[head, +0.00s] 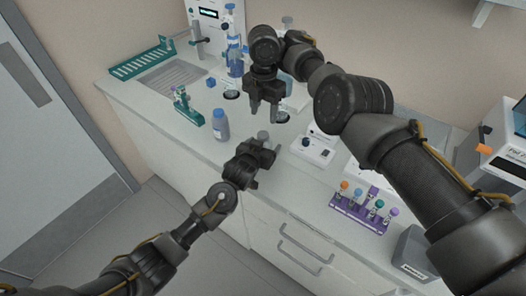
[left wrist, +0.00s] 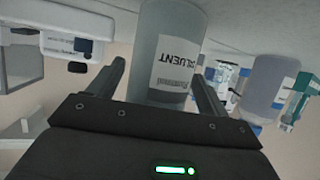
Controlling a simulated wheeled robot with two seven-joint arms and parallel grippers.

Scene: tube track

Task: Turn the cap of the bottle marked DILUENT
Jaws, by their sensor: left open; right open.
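The bottle marked DILUENT (left wrist: 172,50) shows in the left wrist view, translucent grey with a white label. It appears between the two fingers of my left gripper (left wrist: 162,85), which are apart; I cannot tell whether they touch it. In the head view a grey cap (head: 263,135) shows just beyond my left gripper (head: 260,150), and the body below it is mostly hidden by that gripper. My right gripper (head: 264,114) is open and empty, pointing down above and slightly behind the grey cap.
A blue-capped bottle (head: 221,126) stands left of my left gripper. A small white device (head: 312,149) and a purple tube rack (head: 362,211) stand to the right. A green rack (head: 188,113) stands at the left. The counter's front edge (head: 205,154) runs close by.

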